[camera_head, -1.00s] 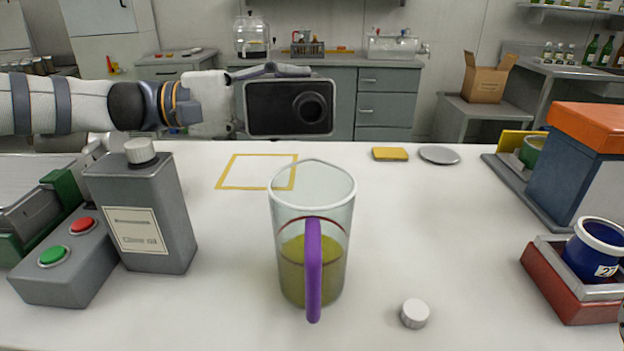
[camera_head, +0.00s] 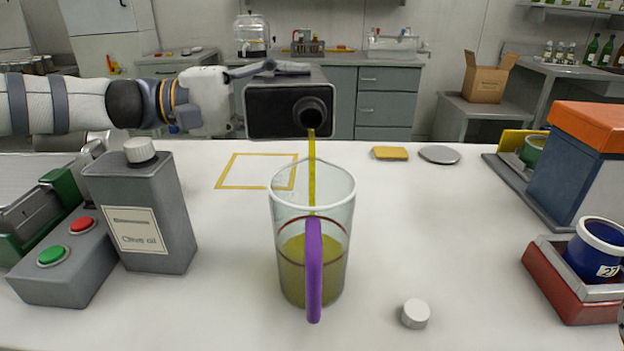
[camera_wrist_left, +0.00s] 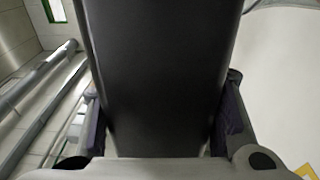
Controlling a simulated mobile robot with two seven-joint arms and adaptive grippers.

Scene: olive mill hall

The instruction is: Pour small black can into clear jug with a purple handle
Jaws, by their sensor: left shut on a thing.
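The small black can (camera_head: 272,112) is tipped over above the jug, its open spout facing me. A thin yellow-green stream (camera_head: 312,165) runs from the spout into the clear jug with a purple handle (camera_head: 340,220). The jug stands upright on the table, partly filled with oil to a little below a red line. My left gripper (camera_head: 235,105) is shut on the can and holds it in the air. In the left wrist view the dark can body (camera_wrist_left: 160,80) fills the space between the two fingers (camera_wrist_left: 162,125).
A grey olive oil can (camera_head: 172,230) with a white cap stands left of the jug, beside a button box (camera_head: 65,270). A loose white cap (camera_head: 415,313) lies right of the jug. A yellow square outline (camera_head: 228,170) marks bare table. A blue cup (camera_head: 594,250) sits at right.

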